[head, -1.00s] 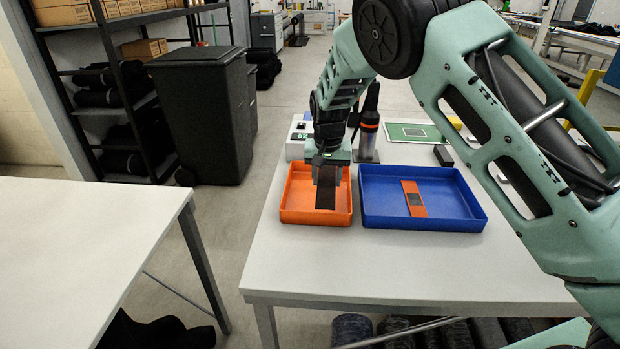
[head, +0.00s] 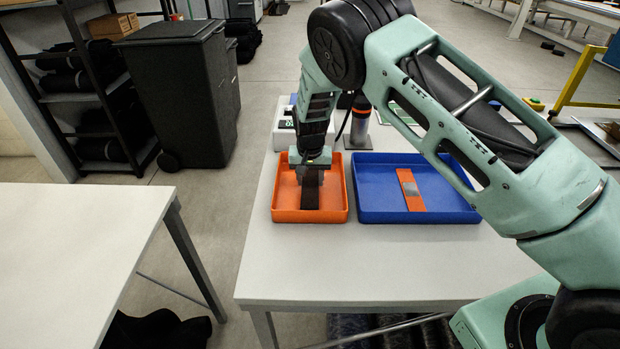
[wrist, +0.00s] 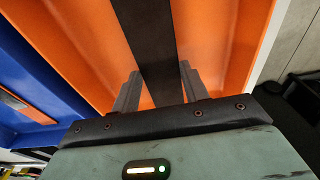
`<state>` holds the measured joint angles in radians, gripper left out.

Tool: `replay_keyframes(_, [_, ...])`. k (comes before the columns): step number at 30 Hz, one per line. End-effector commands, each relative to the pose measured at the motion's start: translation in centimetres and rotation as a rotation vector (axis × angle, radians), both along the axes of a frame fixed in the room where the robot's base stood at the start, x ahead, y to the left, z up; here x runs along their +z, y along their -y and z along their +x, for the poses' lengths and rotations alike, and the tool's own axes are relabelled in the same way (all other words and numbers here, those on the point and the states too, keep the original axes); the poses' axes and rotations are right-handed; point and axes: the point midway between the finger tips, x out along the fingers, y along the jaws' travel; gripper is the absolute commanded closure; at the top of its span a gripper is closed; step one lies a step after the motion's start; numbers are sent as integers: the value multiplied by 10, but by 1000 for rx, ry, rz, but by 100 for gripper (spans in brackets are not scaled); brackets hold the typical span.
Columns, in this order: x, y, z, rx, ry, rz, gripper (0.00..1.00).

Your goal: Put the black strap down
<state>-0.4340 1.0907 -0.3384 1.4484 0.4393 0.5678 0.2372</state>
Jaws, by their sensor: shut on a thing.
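The black strap (head: 310,188) is a dark flat strip over the orange tray (head: 340,214) on the table. My gripper (head: 310,176) points down into that tray and is shut on the strap. In the wrist view the strap (wrist: 158,45) runs between the two fingers (wrist: 157,88) and away toward the top of the picture, above the orange floor. I cannot tell whether the strap touches the tray floor. The part of the strap under the gripper is hidden.
A blue tray (head: 375,214) stands just right of the orange one, with an orange strip with a grey patch (head: 410,188) in it. A white box (head: 284,128) and a dark upright tool with an orange band (head: 361,115) stand behind. The table front (head: 350,270) is clear.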

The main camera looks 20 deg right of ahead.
Motion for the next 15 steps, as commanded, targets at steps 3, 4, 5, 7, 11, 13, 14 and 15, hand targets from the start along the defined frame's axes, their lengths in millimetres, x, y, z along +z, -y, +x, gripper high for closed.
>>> replay_keyframes(3, [-11,0,0,-1,-1,0,81])
replay_keyframes(4, [-13,0,0,-1,-1,0,81])
replay_keyframes(5, [-14,0,0,-1,0,0,81])
replay_keyframes(7, [-15,0,0,-1,1,1,81])
replay_keyframes(11, [-15,0,0,-1,1,1,81])
replay_keyframes(13, [-16,0,0,-1,0,1,81])
replay_keyframes(14, [-18,0,0,-1,0,1,81])
replay_keyframes(15, [-19,0,0,-1,0,1,81])
